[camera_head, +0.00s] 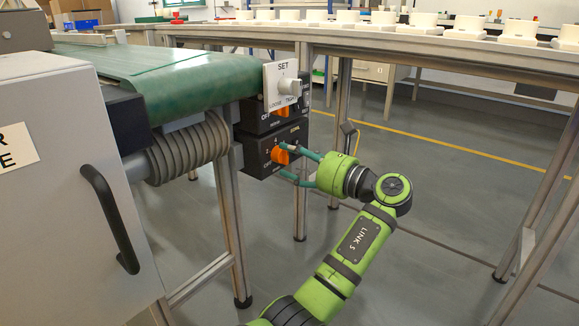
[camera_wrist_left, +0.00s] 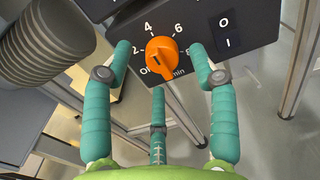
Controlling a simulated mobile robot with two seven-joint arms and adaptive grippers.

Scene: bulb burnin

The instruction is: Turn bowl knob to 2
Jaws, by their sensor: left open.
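The orange knob (camera_head: 280,155) sits on the front of the lower dark control box (camera_head: 255,157) under the conveyor's end. The label above it is too small to read surely. In the left wrist view the knob (camera_wrist_left: 163,62) is ringed by numbers including 2, 4 and 6, with "Off" and "min" below. A short dark mark shows on it, but which number it points to is unclear. My left gripper (camera_head: 284,162) is open, its teal fingers spread around the knob. In the wrist view the fingers (camera_wrist_left: 161,72) appear apart from it. My right gripper is out of view.
A green conveyor (camera_head: 170,75) and ribbed grey hose (camera_head: 190,148) lie left. An O/I switch (camera_wrist_left: 226,32) is beside the dial. Floor at right is free.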

